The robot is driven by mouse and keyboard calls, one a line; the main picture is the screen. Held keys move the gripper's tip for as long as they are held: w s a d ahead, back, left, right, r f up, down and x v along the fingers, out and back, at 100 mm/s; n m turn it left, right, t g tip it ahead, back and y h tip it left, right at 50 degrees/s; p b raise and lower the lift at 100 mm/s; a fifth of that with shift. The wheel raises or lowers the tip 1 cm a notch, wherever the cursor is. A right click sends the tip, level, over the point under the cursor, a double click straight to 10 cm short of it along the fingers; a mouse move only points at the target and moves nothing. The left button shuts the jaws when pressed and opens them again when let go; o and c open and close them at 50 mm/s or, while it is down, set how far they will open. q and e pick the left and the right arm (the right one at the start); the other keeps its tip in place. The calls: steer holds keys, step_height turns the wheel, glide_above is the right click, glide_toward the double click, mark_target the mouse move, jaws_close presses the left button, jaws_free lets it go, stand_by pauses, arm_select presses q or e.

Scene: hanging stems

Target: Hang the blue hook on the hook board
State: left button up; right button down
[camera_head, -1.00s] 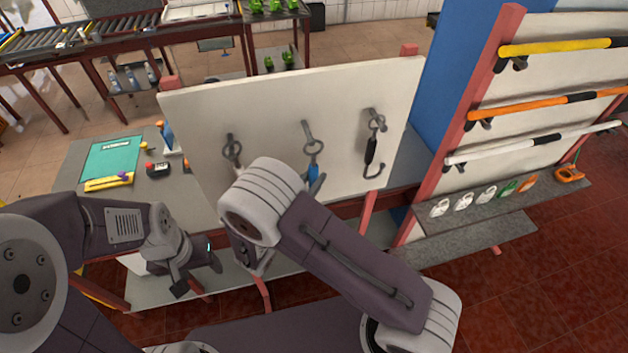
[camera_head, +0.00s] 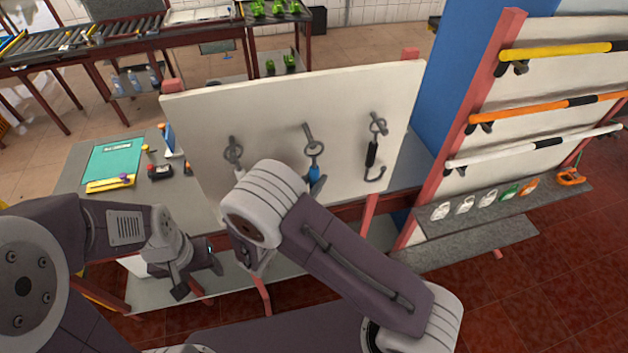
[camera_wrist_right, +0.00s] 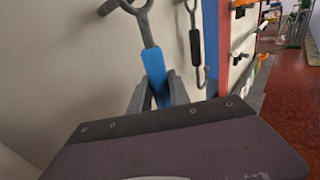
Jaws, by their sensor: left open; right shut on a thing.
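The blue hook (camera_head: 314,173) is upright in front of the middle peg (camera_head: 308,131) of the pale hook board (camera_head: 270,105). Its grey ring (camera_head: 314,149) overlaps the peg; I cannot tell whether the peg passes through it. In the right wrist view the blue handle (camera_wrist_right: 155,68) stands between the fingers of my right gripper (camera_wrist_right: 157,94), which is shut on it. My right arm hides that gripper in the head view. My left gripper (camera_head: 198,277) is open and empty, low in front of the board's left side.
A black hook (camera_head: 371,153) hangs on the right peg. A ring (camera_head: 233,152) hangs on the left peg, its lower part hidden by my arm. A workbench (camera_head: 75,205) is at left.

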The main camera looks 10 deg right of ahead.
steer(key=shift+w+b, duration=0.35)
steer(key=shift+w, duration=1.95)
stand_by(0.7)
steer(key=shift+w+f+b, duration=0.1)
steer(key=shift+f+b, duration=0.3)
stand_by(0.4)
steer(key=c, duration=1.1)
jaws_free()
steer(key=shift+c, duration=0.2)
steer(key=shift+r, duration=0.1)
steer(key=shift+a, duration=0.1)
